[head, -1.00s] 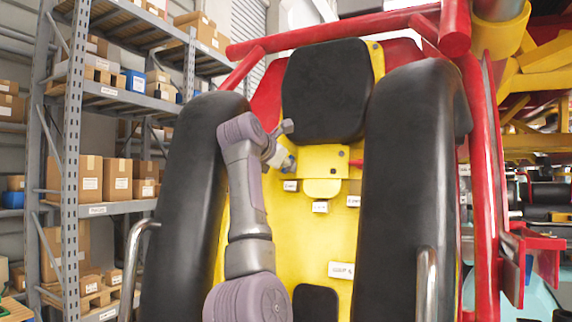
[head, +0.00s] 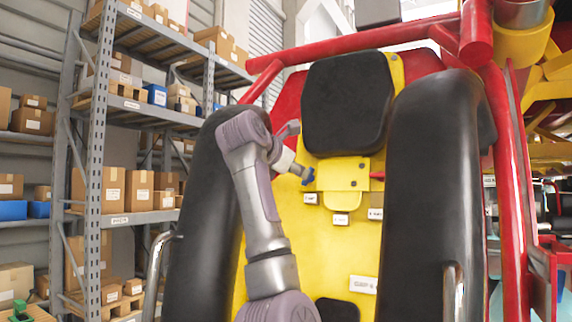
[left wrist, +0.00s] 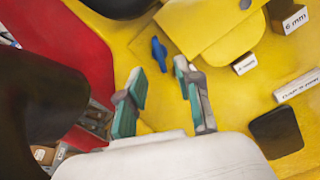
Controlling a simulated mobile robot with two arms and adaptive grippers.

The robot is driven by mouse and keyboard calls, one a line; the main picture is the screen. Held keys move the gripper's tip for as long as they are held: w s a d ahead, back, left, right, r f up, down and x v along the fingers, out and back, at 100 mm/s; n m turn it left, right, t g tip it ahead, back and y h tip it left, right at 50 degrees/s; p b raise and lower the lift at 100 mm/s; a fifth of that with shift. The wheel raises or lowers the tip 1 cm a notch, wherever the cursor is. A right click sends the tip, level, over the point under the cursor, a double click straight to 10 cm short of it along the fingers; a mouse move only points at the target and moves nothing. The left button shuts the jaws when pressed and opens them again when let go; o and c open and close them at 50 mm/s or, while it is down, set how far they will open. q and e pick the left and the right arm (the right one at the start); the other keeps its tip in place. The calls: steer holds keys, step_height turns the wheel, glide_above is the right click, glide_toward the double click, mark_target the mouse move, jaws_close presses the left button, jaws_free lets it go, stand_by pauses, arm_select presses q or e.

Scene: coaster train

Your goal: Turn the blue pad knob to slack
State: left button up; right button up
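The blue pad knob (head: 308,176) is on the yellow seat back, at the left edge of a raised yellow plate (head: 352,172), under the black headrest (head: 346,104). In the left wrist view the blue knob (left wrist: 159,54) shows whole, its bar nearly upright in the picture. My left gripper (left wrist: 163,88) is open there, with teal-padded fingers apart. The knob lies beyond the fingertips and between their lines, and nothing is between the fingers. In the head view my left gripper (head: 298,169) is close beside the knob, small and partly hidden by the wrist. My right gripper is not in view.
Black padded restraints stand left (head: 204,205) and right (head: 432,190) of the seat back. A red pointed part (head: 377,175) is at the plate's right edge. Small white labels (head: 341,219) sit below. Shelves with boxes (head: 112,190) are at far left.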

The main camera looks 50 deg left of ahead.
arm_select(q)
steer(key=v, duration=0.5)
steer(key=shift+s+d, duration=0.1)
steer(key=shift+s, duration=0.2)
stand_by(0.4)
